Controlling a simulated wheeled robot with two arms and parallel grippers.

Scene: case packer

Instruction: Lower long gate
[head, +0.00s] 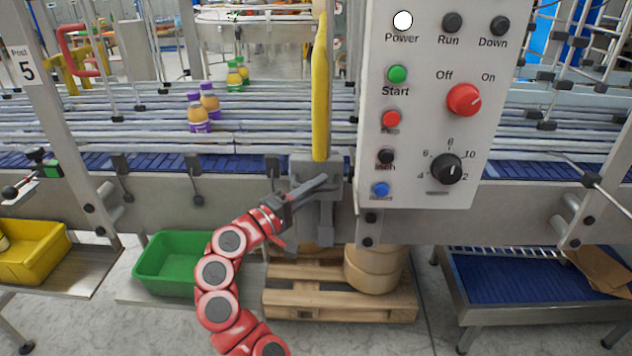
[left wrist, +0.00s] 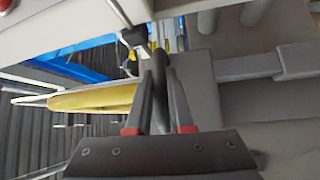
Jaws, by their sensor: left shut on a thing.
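The long gate (head: 320,95) is a yellow bar that stands upright in the head view, rising from a grey bracket (head: 318,168) on the conveyor's front side. In the left wrist view a yellow bar (left wrist: 92,99) lies across the left side of the picture. My left gripper (head: 322,185) is in front of the bracket, just below the bar's lower end. It is shut on a dark grey rod (left wrist: 162,75) that shows between its fingers in the left wrist view. What the rod joins at its far end is unclear. My right gripper is not in view.
A control panel (head: 425,110) with buttons and knobs stands close to the right of the gate. Purple-labelled bottles (head: 198,112) stand on the conveyor behind. A green bin (head: 165,265), a yellow bin (head: 32,255) and a wooden pallet (head: 340,302) are below.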

